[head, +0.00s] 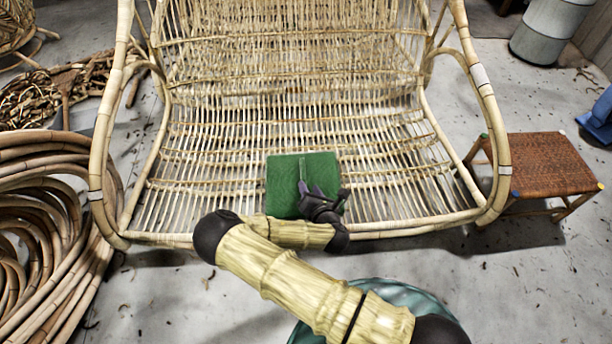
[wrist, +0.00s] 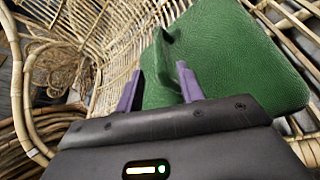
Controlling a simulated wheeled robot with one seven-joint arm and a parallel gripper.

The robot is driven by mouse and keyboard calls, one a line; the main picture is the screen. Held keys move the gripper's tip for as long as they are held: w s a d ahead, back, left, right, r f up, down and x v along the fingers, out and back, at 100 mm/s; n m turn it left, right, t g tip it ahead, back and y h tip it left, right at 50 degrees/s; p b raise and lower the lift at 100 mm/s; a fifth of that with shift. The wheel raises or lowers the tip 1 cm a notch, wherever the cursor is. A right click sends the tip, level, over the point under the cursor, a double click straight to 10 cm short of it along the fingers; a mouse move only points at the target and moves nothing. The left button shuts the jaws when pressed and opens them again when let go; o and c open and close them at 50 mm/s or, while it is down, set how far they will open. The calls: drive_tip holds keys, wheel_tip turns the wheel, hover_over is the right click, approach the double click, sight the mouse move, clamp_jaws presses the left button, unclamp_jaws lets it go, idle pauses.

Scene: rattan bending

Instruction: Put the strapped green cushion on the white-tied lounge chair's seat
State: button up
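The green cushion (head: 290,180) is on the rattan lounge chair's slatted seat (head: 220,150), near the middle of its front edge. White ties (head: 480,76) wrap the chair's arm frames. A green strap (head: 302,169) stands up from the cushion. In the wrist view the cushion (wrist: 225,60) fills the upper right, with its strap (wrist: 166,45) just beyond my fingertips. My gripper (head: 314,190) is over the cushion's front part. Its two purple fingers (wrist: 157,75) are apart, with nothing clearly held between them. Whether the fingers touch the cushion cannot be told.
Coiled rattan poles (head: 45,230) lie at the left. A woven brown stool (head: 548,163) stands close to the chair's right side. A grey cylinder (head: 550,28) and a blue object (head: 598,120) are at the right. The seat around the cushion is clear.

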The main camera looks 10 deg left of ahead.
drive_tip(key=p+v, duration=0.1)
drive_tip(key=v, duration=0.3)
drive_tip(key=shift+s+d+r, duration=0.1)
drive_tip(key=shift+s+d, duration=0.05)
drive_tip(key=shift+s, duration=0.1)
idle(0.4)
drive_tip(key=w+d+r+m+g+h, duration=0.1)
drive_tip(key=d+r+m+g+h, duration=0.2)
drive_tip(key=d+m, duration=0.5)
drive_tip(key=w+d+r+m+g+h, duration=0.1)
drive_tip(key=d+r+m+h, duration=0.3)
drive_tip(key=m, duration=0.8)
drive_tip(key=s+d+r+m+g, duration=0.3)
drive_tip(key=s+d+r+m, duration=0.2)
drive_tip(key=r, duration=0.5)
drive_tip(key=s+d+r+m+g, duration=0.3)
drive_tip(key=s+d+r+m, duration=0.2)
drive_tip(key=s+r+m, duration=0.3)
wheel_tip(320, 180, up, 2)
drive_tip(key=shift+s+r+m, duration=0.1)
drive_tip(key=shift+s+m, duration=0.05)
drive_tip(key=shift+m, duration=0.55)
